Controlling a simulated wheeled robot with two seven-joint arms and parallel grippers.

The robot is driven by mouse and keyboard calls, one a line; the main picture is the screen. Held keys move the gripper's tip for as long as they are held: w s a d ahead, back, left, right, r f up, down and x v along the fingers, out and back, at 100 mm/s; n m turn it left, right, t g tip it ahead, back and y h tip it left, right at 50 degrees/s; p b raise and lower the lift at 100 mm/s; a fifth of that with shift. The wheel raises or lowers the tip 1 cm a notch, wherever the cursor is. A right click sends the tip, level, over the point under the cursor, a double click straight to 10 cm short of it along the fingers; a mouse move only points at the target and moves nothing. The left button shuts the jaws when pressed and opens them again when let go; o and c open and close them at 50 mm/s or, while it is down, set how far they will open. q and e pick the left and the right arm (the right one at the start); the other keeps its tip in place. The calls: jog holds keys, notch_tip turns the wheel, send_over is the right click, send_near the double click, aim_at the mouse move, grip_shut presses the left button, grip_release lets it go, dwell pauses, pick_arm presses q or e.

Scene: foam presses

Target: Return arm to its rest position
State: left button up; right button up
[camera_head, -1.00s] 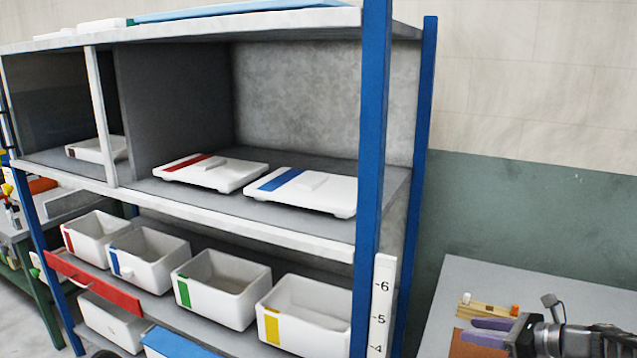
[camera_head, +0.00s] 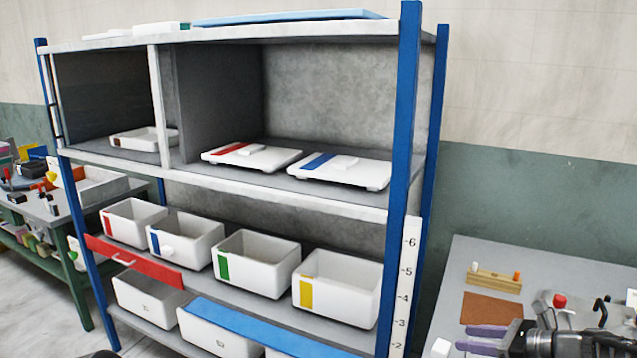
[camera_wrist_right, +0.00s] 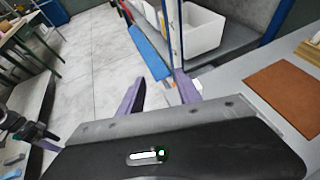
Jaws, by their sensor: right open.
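My right gripper (camera_head: 483,341) is at the lower right of the head view, beside the rack and over the near edge of the grey table. Its two purple fingers are apart with nothing between them. In the right wrist view the open fingers (camera_wrist_right: 158,92) point toward the floor and the rack's base. My left gripper does not show in the head view.
A blue-posted rack (camera_head: 410,120) holds white bins (camera_head: 255,265) and lids (camera_head: 340,170). The grey table (camera_head: 560,262) at right carries a brown mat (camera_head: 491,308) and a wooden block (camera_head: 494,279). A green-legged bench (camera_head: 75,250) stands at left. Floor (camera_wrist_right: 95,65) is clear left of the rack.

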jog(key=s+a+f+n+g+h+b, duration=0.1)
jog(key=s+a+f+n+g+b, duration=0.25)
jog(key=f, duration=0.55)
jog(key=s+a+f+n+g+h+p, duration=0.15)
jog(key=s+a+f, duration=0.35)
jog(key=f, duration=0.5)
jog(key=s+a+f+n+g+h+b, duration=0.1)
jog(key=s+a+f+n+b, duration=0.2)
jog(key=a+f, duration=0.45)
jog(key=s+a+f+n+b, duration=0.1)
jog(key=s+a+f+n, duration=0.2)
jog(key=s+f+n, duration=0.2)
jog(key=s+a+f+n+g+h+b, duration=0.1)
jog(key=s+a+f+n, duration=0.3)
jog(key=s, duration=0.6)
jog(key=s+a+f+n+g+b, duration=0.1)
jog(key=s+a+f+n+b, duration=0.1)
jog(key=s+f+n, duration=0.5)
jog(key=shift+s+a+n+h+b, duration=0.3)
jog(key=shift+s+a+n+h, duration=0.1)
jog(key=shift+s+a, duration=0.4)
jog(key=shift+w+r, duration=0.15)
notch_tip(320, 180, up, 13)
jog(key=s+p, duration=0.1)
jog(key=p, duration=1.3)
jog(key=shift+d+g, duration=0.4)
